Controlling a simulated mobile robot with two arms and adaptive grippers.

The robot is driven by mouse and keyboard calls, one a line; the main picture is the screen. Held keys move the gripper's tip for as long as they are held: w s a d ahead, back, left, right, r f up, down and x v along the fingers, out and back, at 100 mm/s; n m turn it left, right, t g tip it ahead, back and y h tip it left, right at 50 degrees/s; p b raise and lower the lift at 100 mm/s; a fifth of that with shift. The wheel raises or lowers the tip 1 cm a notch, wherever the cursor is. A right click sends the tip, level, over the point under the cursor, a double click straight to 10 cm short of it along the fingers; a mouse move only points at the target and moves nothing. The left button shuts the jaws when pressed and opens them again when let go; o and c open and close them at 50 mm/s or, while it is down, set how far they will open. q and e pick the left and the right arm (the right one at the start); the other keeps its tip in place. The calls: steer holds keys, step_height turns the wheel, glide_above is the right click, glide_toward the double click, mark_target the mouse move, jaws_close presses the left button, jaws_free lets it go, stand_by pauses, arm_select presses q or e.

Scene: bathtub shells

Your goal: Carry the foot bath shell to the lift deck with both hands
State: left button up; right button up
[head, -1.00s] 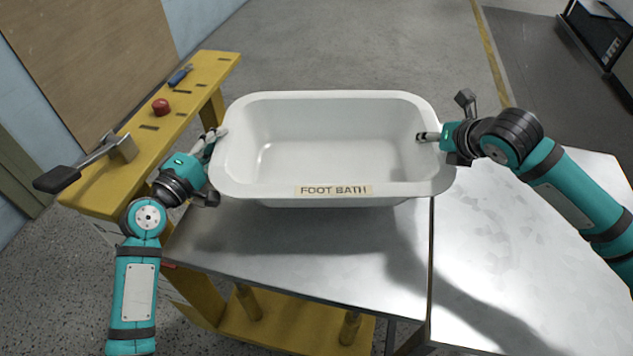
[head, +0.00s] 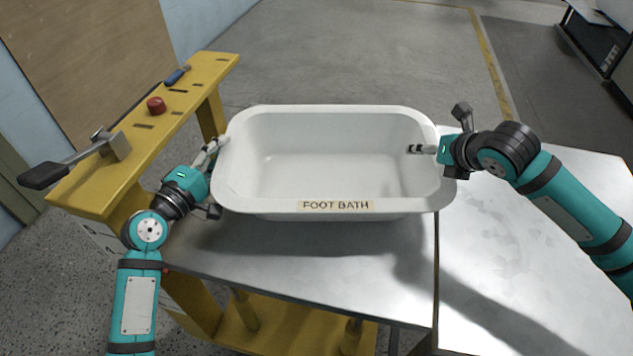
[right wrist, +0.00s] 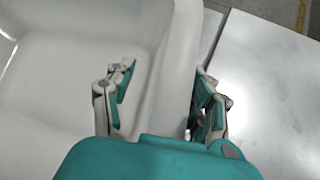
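The white foot bath shell (head: 330,160), labelled FOOT BATH, is level and upright over the grey metal deck (head: 300,250) with the yellow frame; it seems to rest there, though its underside is hidden. My left gripper (head: 213,148) is at the shell's left rim, its fingers looking spread. My right gripper (head: 425,149) straddles the right rim. In the right wrist view, the right gripper (right wrist: 162,90) has one finger inside the shell (right wrist: 70,70) and one outside, with a visible gap between the inner finger and the rim.
A second metal top (head: 530,260) adjoins the deck on the right, past a seam. A yellow ledge (head: 150,130) on the left bears a lever (head: 85,160), a red button (head: 156,105) and a blue-handled tool (head: 177,75). Floor is open behind.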

arm_select(q)
steer(key=shift+a, duration=0.1)
arm_select(e)
steer(key=shift+d, duration=0.1)
arm_select(q)
steer(key=o, duration=0.8)
steer(key=v, duration=1.2)
arm_select(e)
steer(key=shift+d, duration=0.1)
steer(key=shift+o, duration=0.5)
steer(key=o, duration=0.7)
steer(key=shift+o, duration=0.2)
steer(key=shift+r, duration=0.1)
